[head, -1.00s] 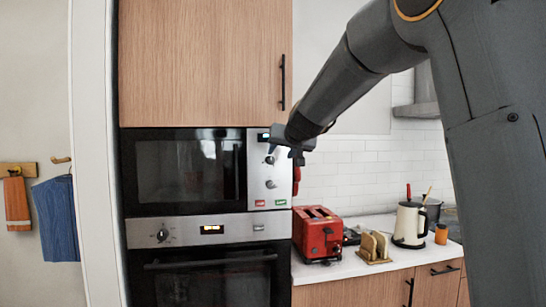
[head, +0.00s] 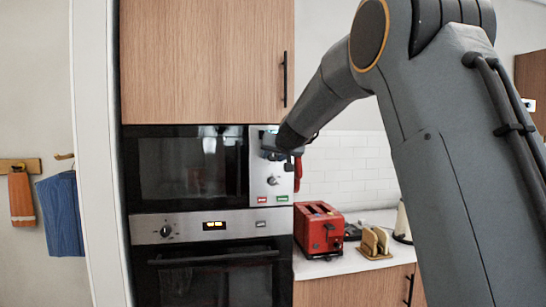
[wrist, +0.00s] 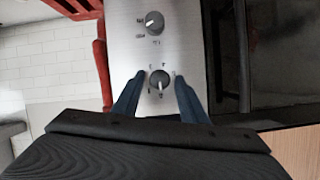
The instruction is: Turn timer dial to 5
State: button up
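The microwave's steel control panel (head: 271,193) carries two grey dials. The lower dial (head: 273,181) shows in the head view, while the upper one is hidden behind my gripper (head: 283,154). The wrist view is turned upside down, so the upper dial (wrist: 159,80) is the nearer one and the lower dial (wrist: 154,22) is above it. My gripper (wrist: 159,82) is open, its blue fingers on either side of the upper dial with a gap at each side. Small markings ring both dials but are too blurred to read, so the setting is unclear.
The microwave (head: 188,166) sits above an oven (head: 209,227) and below a wood cupboard (head: 205,62). Red and green buttons are low on the panel. A red toaster (head: 319,231) and a toast rack (head: 375,243) stand on the counter at right.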

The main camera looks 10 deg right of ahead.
jog(key=c, duration=0.7)
jog(key=shift+a, duration=0.1)
jog(key=shift+c, duration=0.5)
